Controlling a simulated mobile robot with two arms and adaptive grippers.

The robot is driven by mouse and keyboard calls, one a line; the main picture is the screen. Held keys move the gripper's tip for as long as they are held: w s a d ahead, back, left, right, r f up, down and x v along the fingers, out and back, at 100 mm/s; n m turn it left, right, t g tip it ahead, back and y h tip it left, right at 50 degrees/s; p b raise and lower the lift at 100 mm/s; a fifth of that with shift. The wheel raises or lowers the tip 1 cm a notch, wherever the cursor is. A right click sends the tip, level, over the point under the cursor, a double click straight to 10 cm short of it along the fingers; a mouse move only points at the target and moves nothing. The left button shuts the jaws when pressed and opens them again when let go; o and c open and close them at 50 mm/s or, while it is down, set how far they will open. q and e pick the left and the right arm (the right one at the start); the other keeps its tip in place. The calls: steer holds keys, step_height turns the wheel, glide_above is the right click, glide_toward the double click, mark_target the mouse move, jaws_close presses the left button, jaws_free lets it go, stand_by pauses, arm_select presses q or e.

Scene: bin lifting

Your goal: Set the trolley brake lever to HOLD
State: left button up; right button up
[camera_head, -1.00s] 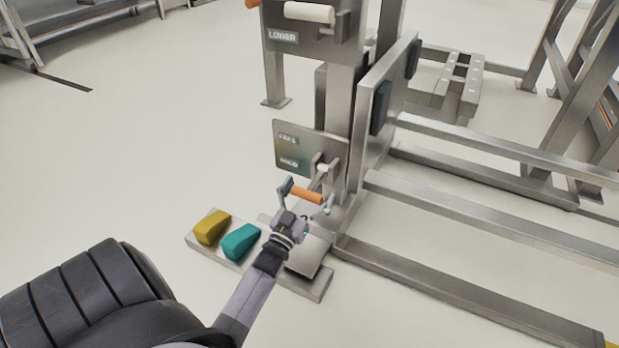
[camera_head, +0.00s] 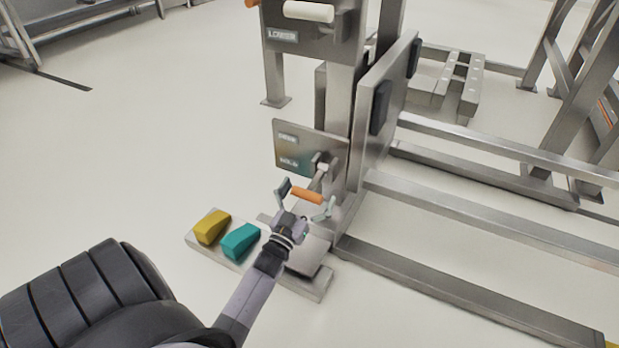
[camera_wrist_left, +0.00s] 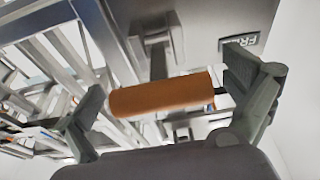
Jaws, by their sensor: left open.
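The brake lever's orange grip (camera_head: 307,196) is at the lower end of a metal arm (camera_head: 318,178) that slopes down from its pivot in front of the grey brake plate (camera_head: 296,147). The plate has an upper label (camera_head: 287,139) and a lower label (camera_head: 289,162), blurred here. My left gripper (camera_head: 306,200) is open, with one finger beyond each end of the grip. In the left wrist view the orange grip (camera_wrist_left: 162,94) lies crosswise between the spread fingers, and part of a label (camera_wrist_left: 238,43) starting "FR" shows on the plate. My right gripper is out of view.
A yellow pedal (camera_head: 212,226) and a teal pedal (camera_head: 240,241) stand on a low metal base (camera_head: 313,287) beside my left forearm. Above is a panel marked LOWER (camera_head: 283,36) with a white handle (camera_head: 308,11).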

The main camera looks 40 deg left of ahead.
arm_select(q)
step_height(320, 180, up, 10)
stand_by(0.6)
